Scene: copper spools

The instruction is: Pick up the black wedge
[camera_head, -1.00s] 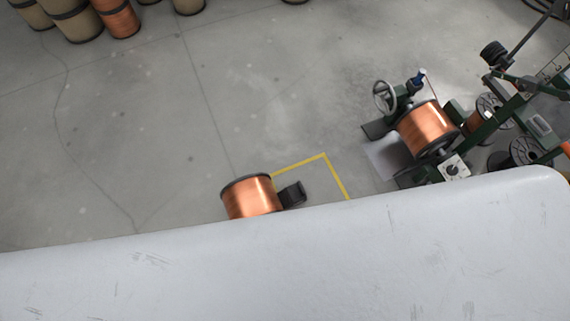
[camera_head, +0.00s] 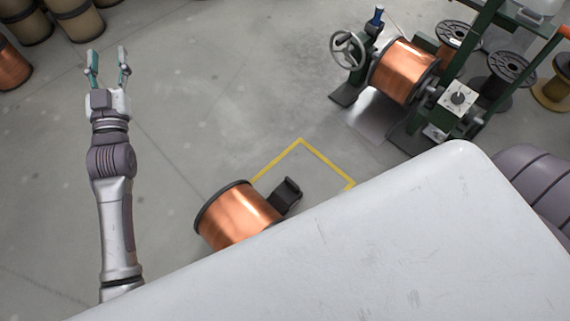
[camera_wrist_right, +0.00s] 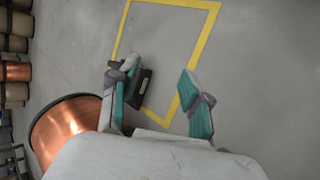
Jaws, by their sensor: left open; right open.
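The black wedge (camera_head: 287,194) lies on the floor against the right side of a copper spool (camera_head: 240,217), at the edge of a yellow floor marking. In the right wrist view, the wedge (camera_wrist_right: 142,86) is partly covered by a finger of my right gripper (camera_wrist_right: 160,95). That gripper is open and nothing is held between its fingers. The spool (camera_wrist_right: 66,127) is left of it there. My left gripper (camera_head: 108,68) is open and empty over bare floor, far to the upper left of the wedge. My right gripper is not in the head view.
A green winding machine (camera_head: 405,75) with a copper spool stands at the upper right. The yellow marking (camera_head: 300,141) runs beside the wedge. Floor between my left arm and the machine is clear.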

